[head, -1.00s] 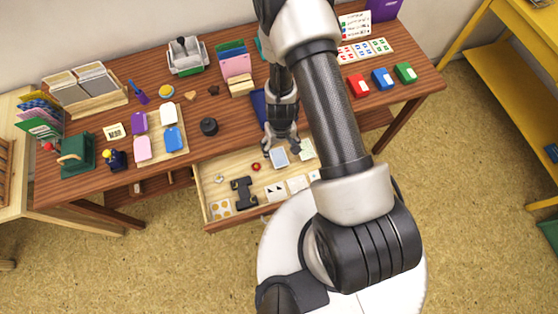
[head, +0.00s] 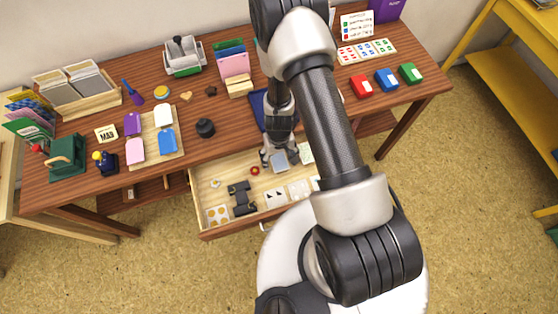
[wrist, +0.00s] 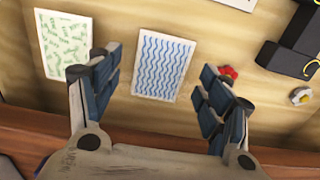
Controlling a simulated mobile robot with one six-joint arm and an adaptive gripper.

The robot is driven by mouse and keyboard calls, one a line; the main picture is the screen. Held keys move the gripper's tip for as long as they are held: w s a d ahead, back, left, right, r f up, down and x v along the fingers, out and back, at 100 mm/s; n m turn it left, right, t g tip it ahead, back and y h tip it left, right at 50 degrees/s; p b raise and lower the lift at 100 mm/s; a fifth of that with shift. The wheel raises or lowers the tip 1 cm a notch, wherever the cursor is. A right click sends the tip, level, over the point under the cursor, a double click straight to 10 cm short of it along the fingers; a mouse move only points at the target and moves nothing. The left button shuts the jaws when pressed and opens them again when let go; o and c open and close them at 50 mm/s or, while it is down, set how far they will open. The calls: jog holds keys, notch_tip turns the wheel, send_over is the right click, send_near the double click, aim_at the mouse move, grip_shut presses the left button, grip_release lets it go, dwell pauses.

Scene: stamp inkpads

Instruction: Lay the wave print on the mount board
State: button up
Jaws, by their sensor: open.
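The wave print, a white card with blue wavy lines (wrist: 163,67), lies flat in the open drawer. In the head view it (head: 279,157) shows between my gripper's fingers. My gripper (wrist: 160,64) is open and empty, with a finger on either side of the print's near part in the wrist view. I cannot tell how high above it the fingertips are. A dark blue flat panel (head: 257,105) on the desk, partly hidden behind my arm, may be the mount board.
A green-patterned print (wrist: 65,48) lies left of the wave print in the wrist view. A red round item (wrist: 229,73) and a black object (wrist: 290,52) lie to its right. The drawer's wooden front edge (head: 250,222) is near. Stamps and inkpads stand on the desk.

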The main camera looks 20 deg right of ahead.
jog(key=shift+f+b, duration=0.3)
jog(key=shift+c, duration=0.3)
jog(key=c, duration=0.7)
